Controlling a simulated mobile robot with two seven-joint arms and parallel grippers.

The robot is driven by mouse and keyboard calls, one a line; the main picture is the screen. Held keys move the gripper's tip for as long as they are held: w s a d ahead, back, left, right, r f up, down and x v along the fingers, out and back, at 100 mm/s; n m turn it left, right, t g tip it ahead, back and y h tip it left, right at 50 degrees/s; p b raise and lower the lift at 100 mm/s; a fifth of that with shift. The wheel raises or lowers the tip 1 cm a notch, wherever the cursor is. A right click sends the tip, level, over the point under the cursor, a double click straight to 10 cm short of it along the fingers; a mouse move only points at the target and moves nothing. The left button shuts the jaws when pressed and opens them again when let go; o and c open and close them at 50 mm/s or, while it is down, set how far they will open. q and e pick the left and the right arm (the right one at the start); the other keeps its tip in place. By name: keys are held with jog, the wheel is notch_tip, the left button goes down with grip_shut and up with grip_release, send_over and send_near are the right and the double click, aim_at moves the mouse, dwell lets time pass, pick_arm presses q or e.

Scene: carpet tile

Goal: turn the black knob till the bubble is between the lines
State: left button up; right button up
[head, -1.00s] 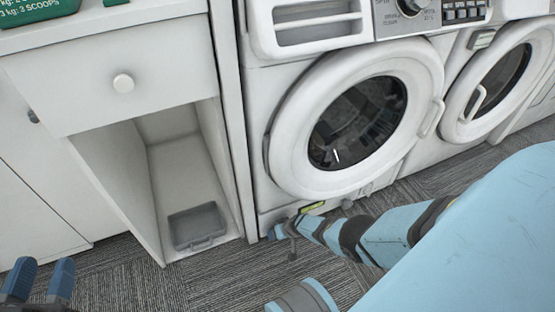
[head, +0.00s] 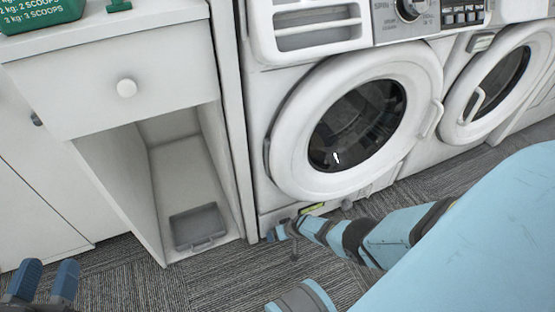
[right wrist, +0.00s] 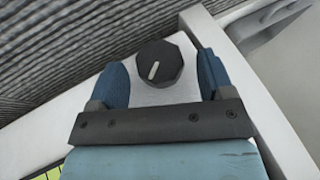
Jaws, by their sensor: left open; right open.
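The black knob (right wrist: 160,64) is faceted with a pale pointer line and sits on a light panel in the right wrist view. My right gripper (right wrist: 161,68) is open, one blue finger on each side of the knob, with a visible gap on both sides. In the head view my right gripper (head: 280,230) is low at the washer's bottom left corner; the knob cannot be made out there. My left gripper (head: 41,282) is open and empty at lower left.
The white washer (head: 262,190) with a round door stands above my right gripper; a second washer (head: 530,95) is to its right. At left is a cabinet (head: 100,70) with an open compartment holding a grey tray (head: 197,222). Striped carpet (head: 110,270) covers the floor.

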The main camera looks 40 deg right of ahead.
pick_arm(q)
jog(key=s+d+r+n+t+p, duration=0.1)
jog(key=s+r+n+p, duration=0.2)
jog(key=r+p, duration=0.3)
jog(key=shift+d+n+y+p, duration=0.3)
jog(key=shift+n+p, duration=0.5)
jog(key=shift+p, duration=0.9)
pick_arm(e)
jog(key=v, duration=1.2)
jog(key=shift+r, duration=0.2)
pick_arm(q)
jog(key=shift+a, duration=0.1)
pick_arm(e)
jog(key=shift+s, duration=0.1)
